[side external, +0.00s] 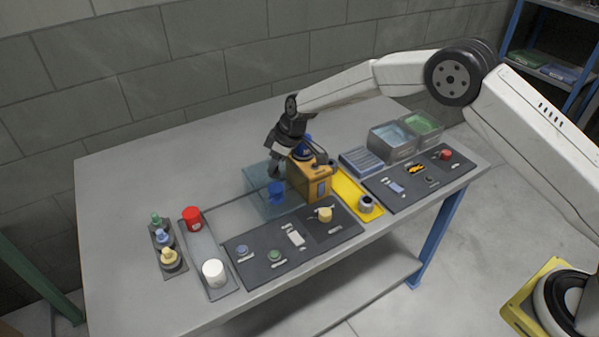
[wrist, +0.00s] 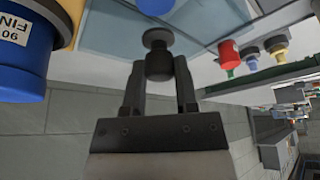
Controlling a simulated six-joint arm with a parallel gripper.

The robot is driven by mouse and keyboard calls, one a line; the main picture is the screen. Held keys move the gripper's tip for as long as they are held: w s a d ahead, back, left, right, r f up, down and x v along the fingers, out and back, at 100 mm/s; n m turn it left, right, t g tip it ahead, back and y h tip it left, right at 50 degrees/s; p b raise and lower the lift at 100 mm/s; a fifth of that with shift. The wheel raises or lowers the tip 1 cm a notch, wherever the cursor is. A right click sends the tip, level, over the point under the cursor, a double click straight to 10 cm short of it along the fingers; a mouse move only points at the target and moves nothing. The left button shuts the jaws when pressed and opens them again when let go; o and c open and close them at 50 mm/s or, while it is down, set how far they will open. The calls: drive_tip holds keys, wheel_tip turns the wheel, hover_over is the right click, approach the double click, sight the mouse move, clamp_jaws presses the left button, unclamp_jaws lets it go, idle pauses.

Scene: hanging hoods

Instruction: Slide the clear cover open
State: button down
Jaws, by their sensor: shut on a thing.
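The clear cover (side external: 257,176) is a bluish see-through box on the table, left of an orange-yellow box. A blue object (side external: 276,192) shows through or beside it. My gripper (side external: 275,168) is at the cover's back side. In the wrist view, my gripper (wrist: 158,75) is shut on a dark round knob (wrist: 158,42) at the edge of the clear panel (wrist: 115,28). The fingers lie on both sides of the knob. How far the cover stands open is hard to tell.
The orange-yellow box (side external: 309,180) with a blue top stands close to the right of my gripper. A red cylinder (side external: 193,219) and a white cylinder (side external: 214,272) stand on a grey strip at left. Dark panels with small parts line the front. The table's back left is clear.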

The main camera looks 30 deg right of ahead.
drive_tip(key=a, duration=1.3)
drive_tip(key=shift+c, duration=1.8)
unclamp_jaws()
drive_tip(key=shift+d+r, duration=0.1)
drive_tip(key=shift+d, duration=0.05)
drive_tip(key=v, duration=0.7)
drive_tip(key=shift+r, duration=0.25)
drive_tip(key=shift+s, duration=0.1)
drive_tip(key=shift+d, duration=0.1)
